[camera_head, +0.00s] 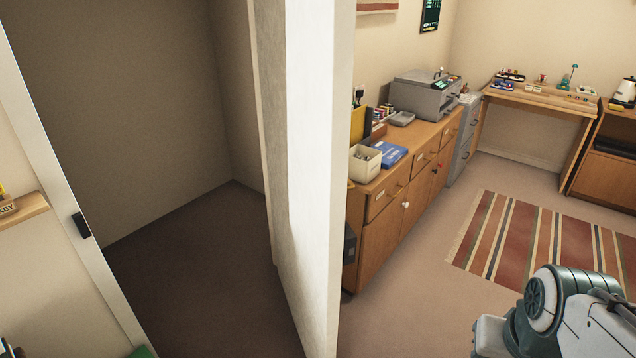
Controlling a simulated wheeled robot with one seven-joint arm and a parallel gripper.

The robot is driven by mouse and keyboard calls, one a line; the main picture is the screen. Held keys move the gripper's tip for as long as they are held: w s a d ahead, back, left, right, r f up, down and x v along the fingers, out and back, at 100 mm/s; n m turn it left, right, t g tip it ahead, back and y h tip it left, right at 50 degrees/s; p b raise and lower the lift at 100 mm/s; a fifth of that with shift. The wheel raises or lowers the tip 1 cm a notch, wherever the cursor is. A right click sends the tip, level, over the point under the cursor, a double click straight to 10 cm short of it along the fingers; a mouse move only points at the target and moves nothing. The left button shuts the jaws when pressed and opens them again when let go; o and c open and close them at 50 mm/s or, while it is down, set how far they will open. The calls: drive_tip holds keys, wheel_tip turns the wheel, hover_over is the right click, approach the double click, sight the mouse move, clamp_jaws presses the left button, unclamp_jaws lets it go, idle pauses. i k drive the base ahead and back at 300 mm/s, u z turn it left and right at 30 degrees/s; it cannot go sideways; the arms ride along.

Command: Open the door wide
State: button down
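A tall white panel (315,180) stands upright in the middle of the view, beside a dark opening; it looks like the door leaf standing open, seen at a steep angle, but I cannot tell it surely from the door frame. No handle shows on it. A white upright (60,175) on the left side of the opening carries a small black plate or catch (82,225). Part of my arm shows at the lower right, apart from the panel. My gripper's fingers are not in view.
Beyond the opening (200,265) is bare dark floor. Right of the panel stands a wooden cabinet (382,236) with a printer (420,95) on top. A desk (545,100) stands at the back. A striped rug (550,240) lies on clear floor. A small shelf (25,208) juts out at left.

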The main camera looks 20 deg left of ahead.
sight(306, 49)
drive_tip(key=u, duration=1.1)
